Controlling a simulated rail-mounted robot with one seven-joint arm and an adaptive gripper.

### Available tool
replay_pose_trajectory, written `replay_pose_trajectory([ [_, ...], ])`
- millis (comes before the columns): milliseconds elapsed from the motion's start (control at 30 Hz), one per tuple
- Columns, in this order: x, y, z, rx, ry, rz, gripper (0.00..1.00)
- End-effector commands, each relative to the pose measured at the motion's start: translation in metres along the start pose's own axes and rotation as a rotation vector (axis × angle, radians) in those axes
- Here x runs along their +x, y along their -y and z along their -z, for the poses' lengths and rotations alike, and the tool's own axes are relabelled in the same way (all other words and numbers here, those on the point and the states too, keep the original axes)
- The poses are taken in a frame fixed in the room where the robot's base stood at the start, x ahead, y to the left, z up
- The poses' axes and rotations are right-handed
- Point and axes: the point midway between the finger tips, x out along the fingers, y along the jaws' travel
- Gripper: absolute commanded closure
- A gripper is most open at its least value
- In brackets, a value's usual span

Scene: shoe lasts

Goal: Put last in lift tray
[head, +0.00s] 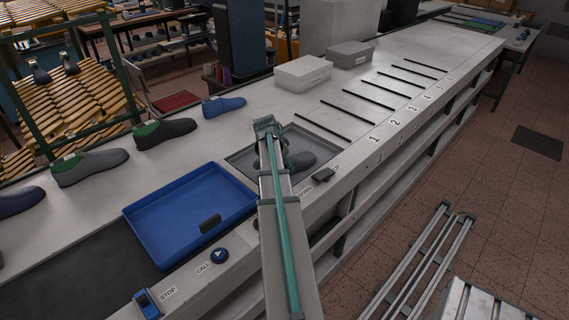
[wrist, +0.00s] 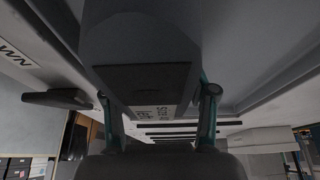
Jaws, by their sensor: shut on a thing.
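A dark grey last (head: 304,160) is at the grey sunken tray (head: 241,160) in the bench, beside the UP/DOWN lever. My gripper (wrist: 158,118) is shut on this last, with one teal finger on each side near a white printed label. The last also fills the upper middle of the wrist view (wrist: 135,35). In the head view my arm hides part of the last and most of the fingers. The last appears within the tray's outline. I cannot tell whether it touches the tray floor.
A blue tray (head: 184,207) with a dark block stands left of my arm. Several lasts, including a blue one (head: 223,106), line the back of the bench. The black lever (head: 324,174) is close on the right. Two boxes (head: 303,73) and numbered slots (head: 371,95) lie beyond.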

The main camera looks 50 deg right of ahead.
Motion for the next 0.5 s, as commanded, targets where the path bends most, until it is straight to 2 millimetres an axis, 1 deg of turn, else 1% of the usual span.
replay_pose_trajectory([
  [233,0.0029,0.0001,-0.0010,0.000,-0.001,0.000,1.00],
  [267,0.0028,0.0000,-0.0012,0.000,0.000,0.000,0.40],
  [300,0.0024,0.0000,-0.0010,0.000,0.000,0.000,0.33],
  [400,0.0024,0.0000,-0.0011,0.000,0.000,0.000,0.18],
  [500,0.0023,0.0000,-0.0011,0.000,0.000,0.000,0.18],
])
